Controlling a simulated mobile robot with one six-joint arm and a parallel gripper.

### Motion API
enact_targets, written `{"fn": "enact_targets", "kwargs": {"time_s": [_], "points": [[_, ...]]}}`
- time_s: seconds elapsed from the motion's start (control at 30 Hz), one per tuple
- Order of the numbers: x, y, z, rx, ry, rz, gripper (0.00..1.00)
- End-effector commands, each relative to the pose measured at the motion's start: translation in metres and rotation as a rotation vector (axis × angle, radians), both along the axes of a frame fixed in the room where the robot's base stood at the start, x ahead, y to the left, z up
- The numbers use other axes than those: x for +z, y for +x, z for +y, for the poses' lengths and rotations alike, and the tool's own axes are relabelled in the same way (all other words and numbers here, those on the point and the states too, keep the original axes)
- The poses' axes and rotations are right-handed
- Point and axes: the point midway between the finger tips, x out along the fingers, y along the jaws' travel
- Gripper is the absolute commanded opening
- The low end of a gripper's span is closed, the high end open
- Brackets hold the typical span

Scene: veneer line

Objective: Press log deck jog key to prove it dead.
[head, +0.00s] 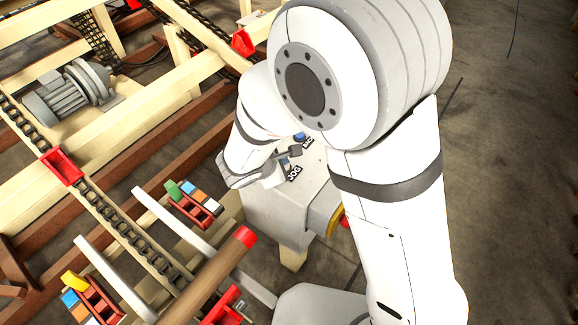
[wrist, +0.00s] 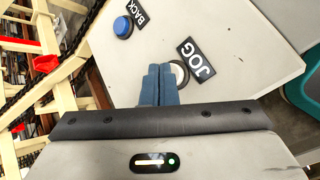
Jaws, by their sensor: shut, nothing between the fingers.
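The jog key (wrist: 181,72) is a round pale button with a dark ring, beside the black JOG label (wrist: 196,60) on the light grey control box (wrist: 235,40). My gripper (wrist: 159,70) is shut and empty. Its blue fingertips overlap the left part of the key in the wrist view and hide it. I cannot tell whether they touch it. In the head view the JOG label (head: 294,173) shows on the box top (head: 300,190); my gripper there is small and partly covered by my arm, and the key is hard to make out.
Left of the box are the timber deck with chains, a grey motor (head: 68,95), red blocks (head: 62,166) and a brown roller with a red end (head: 222,268). Bare floor (head: 510,180) lies right.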

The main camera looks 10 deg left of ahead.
Motion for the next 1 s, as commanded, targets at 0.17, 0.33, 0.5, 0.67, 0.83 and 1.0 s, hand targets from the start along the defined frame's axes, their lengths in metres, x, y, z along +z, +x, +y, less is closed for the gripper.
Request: {"fn": "enact_targets", "kwargs": {"time_s": [0.17, 0.33, 0.5, 0.67, 0.83, 1.0], "points": [[-0.0022, 0.0, 0.0001, 0.0, 0.0, 0.0, 0.0], [-0.0037, 0.0, 0.0001, 0.0, 0.0, 0.0, 0.0], [-0.0053, 0.0, 0.0001, 0.0, 0.0, 0.0, 0.0], [-0.005, -0.0001, 0.0001, 0.0, 0.0, 0.0, 0.0], [-0.0045, -0.0001, 0.0001, 0.0, 0.0, 0.0, 0.0], [0.0017, 0.0, 0.0001, 0.0, 0.0, 0.0, 0.0]]}}
